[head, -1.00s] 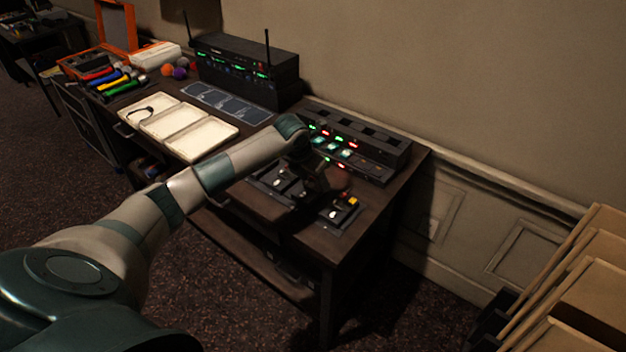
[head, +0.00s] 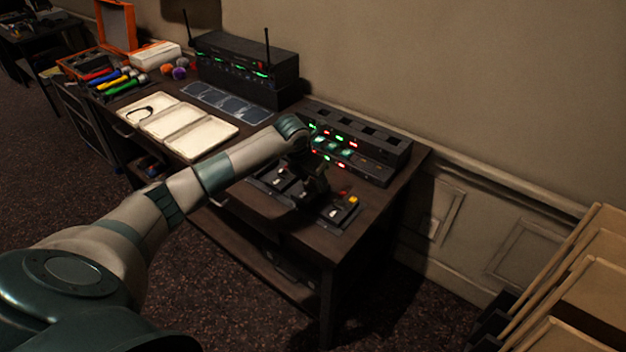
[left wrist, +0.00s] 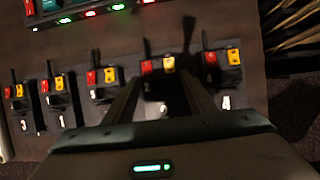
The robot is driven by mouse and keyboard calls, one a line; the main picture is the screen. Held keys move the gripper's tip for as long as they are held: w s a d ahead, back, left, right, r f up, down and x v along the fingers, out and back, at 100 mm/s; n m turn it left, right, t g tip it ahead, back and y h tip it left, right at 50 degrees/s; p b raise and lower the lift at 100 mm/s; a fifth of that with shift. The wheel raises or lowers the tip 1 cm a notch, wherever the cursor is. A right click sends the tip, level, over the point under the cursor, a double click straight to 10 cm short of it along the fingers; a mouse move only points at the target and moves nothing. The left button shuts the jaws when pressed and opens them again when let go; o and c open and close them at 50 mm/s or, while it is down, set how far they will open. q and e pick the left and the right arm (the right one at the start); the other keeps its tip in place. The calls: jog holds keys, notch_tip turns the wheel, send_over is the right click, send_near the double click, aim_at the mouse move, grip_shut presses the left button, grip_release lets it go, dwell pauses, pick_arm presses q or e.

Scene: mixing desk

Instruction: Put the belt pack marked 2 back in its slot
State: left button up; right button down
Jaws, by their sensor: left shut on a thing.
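My left gripper (left wrist: 160,85) is shut on a dark belt pack (left wrist: 158,66) with a red and a yellow button. A dim digit on it looks like a 2. In the head view my left gripper (head: 312,192) is dark and low over the front right of the desk, and its arm hides part of what lies below. In the left wrist view, other similar packs stand in a row: packs marked 3 (left wrist: 20,97) and 1 (left wrist: 58,88), and another (left wrist: 103,80) left of my gripper; one by a 4 (left wrist: 222,65) right of it. The slot beneath the held pack is hidden.
A dark unit with green and red lights (head: 375,150) stands behind the packs. White trays (head: 201,138) and a black rack with antennas (head: 247,70) stand farther left on the desk (head: 345,245). Wooden panels (head: 575,275) stand at the lower right.

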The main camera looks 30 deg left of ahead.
pick_arm(q)
jog(key=shift+f, duration=0.3)
dwell(0.5)
jog(key=o, duration=1.6)
jog(key=shift+r, duration=0.15)
jog(key=shift+r+p, duration=1.5)
jog(key=shift+r, duration=1.85)
